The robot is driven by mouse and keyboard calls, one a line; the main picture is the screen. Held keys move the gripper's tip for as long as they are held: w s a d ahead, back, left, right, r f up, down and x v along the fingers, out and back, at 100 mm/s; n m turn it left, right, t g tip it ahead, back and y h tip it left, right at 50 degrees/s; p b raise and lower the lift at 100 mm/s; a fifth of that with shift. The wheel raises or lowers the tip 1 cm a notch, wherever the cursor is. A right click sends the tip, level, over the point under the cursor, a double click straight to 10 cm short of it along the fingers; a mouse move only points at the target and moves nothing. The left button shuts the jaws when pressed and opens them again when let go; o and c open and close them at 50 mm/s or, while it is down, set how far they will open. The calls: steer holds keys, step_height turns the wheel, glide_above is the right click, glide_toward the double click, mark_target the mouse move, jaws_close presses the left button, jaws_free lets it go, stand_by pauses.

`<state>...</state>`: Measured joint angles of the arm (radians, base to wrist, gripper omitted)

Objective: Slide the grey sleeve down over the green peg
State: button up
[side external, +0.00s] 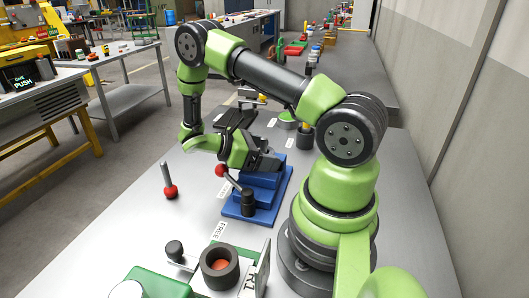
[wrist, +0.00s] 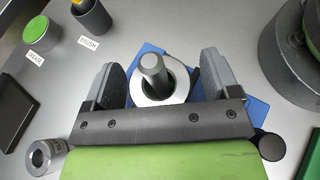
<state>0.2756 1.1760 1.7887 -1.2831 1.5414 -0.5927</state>
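My gripper (wrist: 163,85) is open, with its two dark grey fingers apart on either side of a silver-grey ring-shaped piece (wrist: 177,95). A gap shows between each finger and the ring. A dark grey rod (wrist: 154,68) stands up out of the ring's dark opening; I cannot tell whether the ring is the sleeve. No green peg can be made out in either view. In the side external view my gripper is low over a stepped blue block (side external: 264,188), and the arm hides the ring and rod. The blue base also shows in the wrist view (wrist: 256,106).
A black post (side external: 248,203) and red-ball lever (side external: 221,171) stand close to my gripper. A dark ring (side external: 220,266) is in front. A hollow silver cylinder (wrist: 42,158) shows lower left in the wrist view.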

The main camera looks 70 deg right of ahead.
steer(key=shift+w, duration=0.1)
steer(key=v, duration=0.9)
steer(key=shift+w+a+r, duration=0.2)
steer(key=shift+r, duration=0.1)
steer(key=s+a+r+m+t+y, duration=0.5)
steer(key=a+r+t, duration=0.2)
steer(key=r+t, duration=0.2)
steer(key=s+a+r+m+t+y, duration=0.4)
steer(key=s+a+r+m+t, duration=0.1)
steer(key=r+t, duration=0.4)
step_height(320, 180, up, 2)
steer(key=a+m, duration=0.1)
steer(key=a, duration=0.1)
steer(key=shift+a+y, duration=0.35)
steer(key=shift+y, duration=0.05)
